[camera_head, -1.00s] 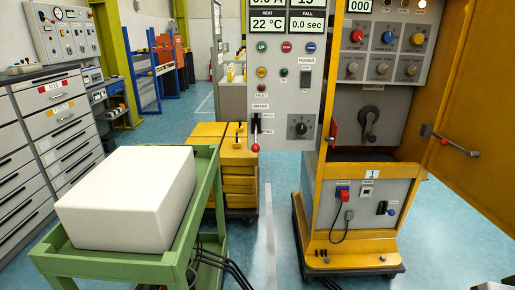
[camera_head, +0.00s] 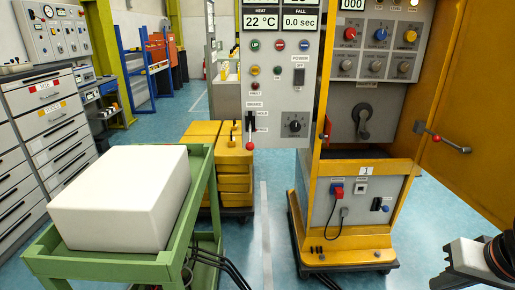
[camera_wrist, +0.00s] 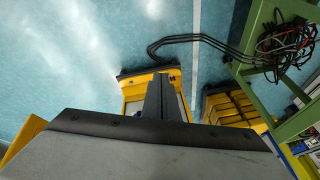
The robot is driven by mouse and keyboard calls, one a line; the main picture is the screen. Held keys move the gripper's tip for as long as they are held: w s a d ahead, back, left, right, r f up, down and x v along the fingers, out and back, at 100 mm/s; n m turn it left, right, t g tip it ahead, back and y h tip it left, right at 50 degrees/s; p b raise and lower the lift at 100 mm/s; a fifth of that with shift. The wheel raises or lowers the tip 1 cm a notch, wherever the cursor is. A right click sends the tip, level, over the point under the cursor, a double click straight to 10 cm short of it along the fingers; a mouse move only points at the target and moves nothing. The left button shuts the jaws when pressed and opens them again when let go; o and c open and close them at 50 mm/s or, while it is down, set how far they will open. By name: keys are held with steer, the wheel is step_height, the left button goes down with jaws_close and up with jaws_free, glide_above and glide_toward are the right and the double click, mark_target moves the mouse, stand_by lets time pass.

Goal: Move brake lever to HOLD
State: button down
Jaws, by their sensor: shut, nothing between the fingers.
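The brake lever (camera_head: 250,146) has a red ball knob and hangs from a dark slot on the grey control panel (camera_head: 283,75) in the head view. Its knob points down, at the lower end of the slot below the HOLD label, by the lower label, which is too small to read surely. My gripper (camera_wrist: 159,84) shows in the wrist view as a dark narrow bar, shut and empty, pointing over the floor and a yellow machine base. It is apart from the lever. The lever cannot be made out in the wrist view.
A green cart (camera_head: 110,270) with a white box (camera_head: 125,200) stands at the left front. An open yellow cabinet door (camera_head: 460,110) with a red-knobbed handle is at the right.

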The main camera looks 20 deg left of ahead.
mark_target(250, 136)
steer(key=w+a+r+m+g+y, duration=0.1)
steer(key=w+a+r+y, duration=0.25)
steer(key=w+a, duration=0.75)
steer(key=w+a+r+m+g+y, duration=0.1)
steer(key=w+a+r+y, duration=0.25)
steer(key=w+a, duration=0.75)
steer(key=w+a+f+m+y, duration=0.2)
steer(key=w+a+m+y, duration=0.2)
steer(key=w+a, duration=1.4)
steer(key=a+y, duration=0.2)
steer(key=shift+w+f+y, duration=0.2)
steer(key=shift+y, duration=0.1)
steer(key=shift+a, duration=0.15)
steer(key=x, duration=1)
steer(key=shift+s+d+r, duration=0.1)
steer(key=shift+s+r, duration=0.2)
steer(key=shift+s, duration=0.3)
steer(key=shift+s+d+r, duration=0.1)
steer(key=shift+s+r, duration=0.2)
steer(key=shift+s, duration=0.3)
steer(key=shift+s+d+r, duration=0.1)
steer(key=shift+s+r, duration=0.15)
steer(key=shift+s, duration=0.4)
steer(key=shift+r, duration=0.1)
